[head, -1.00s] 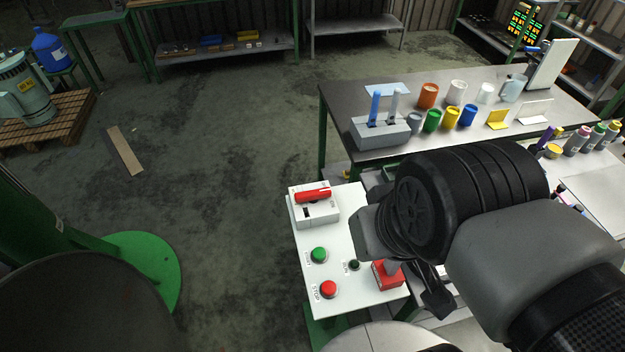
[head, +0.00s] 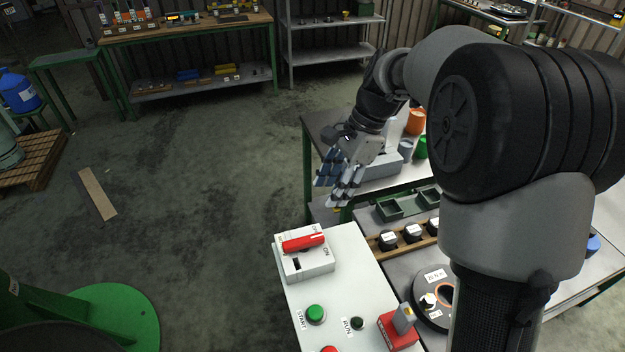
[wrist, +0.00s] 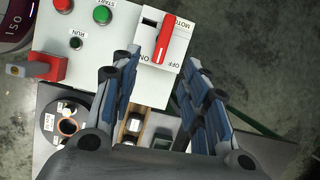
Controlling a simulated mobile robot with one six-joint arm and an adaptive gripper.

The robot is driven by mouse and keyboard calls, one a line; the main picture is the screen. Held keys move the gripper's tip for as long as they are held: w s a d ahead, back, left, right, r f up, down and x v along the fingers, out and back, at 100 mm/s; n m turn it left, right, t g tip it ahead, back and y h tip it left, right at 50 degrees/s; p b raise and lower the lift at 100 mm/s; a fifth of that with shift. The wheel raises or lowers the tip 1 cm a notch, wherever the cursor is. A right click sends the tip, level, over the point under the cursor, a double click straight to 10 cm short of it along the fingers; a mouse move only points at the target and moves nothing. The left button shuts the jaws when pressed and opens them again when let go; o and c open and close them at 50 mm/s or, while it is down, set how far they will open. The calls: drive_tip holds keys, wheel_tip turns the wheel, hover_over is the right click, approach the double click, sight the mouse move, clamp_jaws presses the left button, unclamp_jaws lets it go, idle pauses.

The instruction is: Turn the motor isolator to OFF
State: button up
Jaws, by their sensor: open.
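The motor isolator is a white box (head: 305,265) with a red handle (head: 302,243) on the far left corner of the white control panel (head: 345,290). In the wrist view the red handle (wrist: 165,38) lies between ON and OFF lettering, along the box's length, ahead of my fingertips. My gripper (head: 340,190) is open and empty, above and beyond the isolator in the head view, its fingers pointing down. In the wrist view my gripper (wrist: 158,75) has its two fingers spread on either side of the isolator's lower end, apart from the handle. Part of the lettering is hidden by the handle.
The panel also carries a green START button (head: 316,313), a small RUN lamp (head: 357,323) and a red block with a grey lever (head: 398,335). A bench with a grey holder (head: 380,165) and cups stands behind. Open floor lies to the left.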

wheel_tip(320, 180, down, 2)
drive_tip(key=w+m, duration=0.1)
drive_tip(key=w, duration=0.1)
drive_tip(key=b, duration=0.5)
approach(304, 239)
drive_tip(key=x, duration=0.9)
drive_tip(key=shift+c, duration=0.3)
clamp_jaws()
